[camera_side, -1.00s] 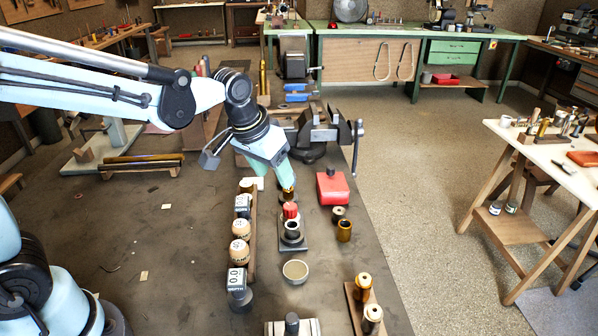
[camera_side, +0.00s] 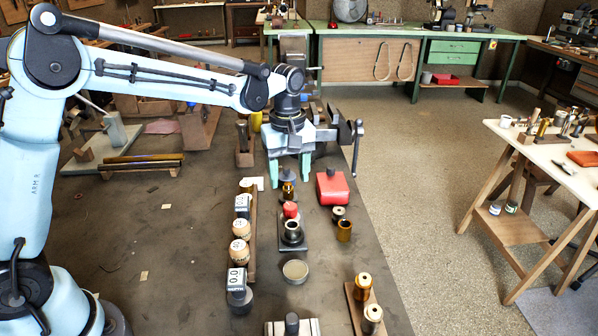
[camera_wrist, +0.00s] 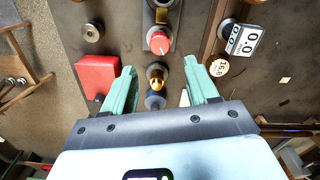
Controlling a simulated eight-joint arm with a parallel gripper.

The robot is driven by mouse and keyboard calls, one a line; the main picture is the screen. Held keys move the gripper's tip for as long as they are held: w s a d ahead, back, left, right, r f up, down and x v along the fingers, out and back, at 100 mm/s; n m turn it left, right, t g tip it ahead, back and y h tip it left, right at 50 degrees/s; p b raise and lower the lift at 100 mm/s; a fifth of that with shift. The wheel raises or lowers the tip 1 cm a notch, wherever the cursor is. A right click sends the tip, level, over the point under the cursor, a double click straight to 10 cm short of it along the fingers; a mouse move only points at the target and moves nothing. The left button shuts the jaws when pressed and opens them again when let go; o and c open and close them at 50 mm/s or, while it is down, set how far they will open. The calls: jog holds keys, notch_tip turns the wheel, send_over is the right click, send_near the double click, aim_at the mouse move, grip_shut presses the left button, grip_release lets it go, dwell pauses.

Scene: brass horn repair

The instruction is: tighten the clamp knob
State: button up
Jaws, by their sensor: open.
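A red knob (camera_side: 290,210) with a pale line on its top stands on a dark fixture (camera_side: 292,243), behind a dark ring. I take it for the clamp knob; it also shows in the wrist view (camera_wrist: 160,43). My gripper (camera_side: 289,178) points down behind the knob, with its green fingers apart. In the wrist view my gripper (camera_wrist: 159,70) is open. A small brass-topped dark piece (camera_wrist: 155,76) shows between the fingers; in the side view it stands just behind the red knob (camera_side: 288,188). I cannot tell whether the fingers touch it.
A red box (camera_side: 333,187) stands close on the right. A wooden rack (camera_side: 253,232) with wooden knobs and numbered gauges lies on the left. A round dish (camera_side: 295,271) is in front. A vise (camera_side: 325,133) stands behind. The bench at far left is mostly bare.

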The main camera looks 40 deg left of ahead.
aim_at(289, 205)
notch_tip(289, 205, down, 8)
jog(key=shift+f, duration=0.15)
jog(key=shift+c, duration=0.3)
jog(key=c, duration=1)
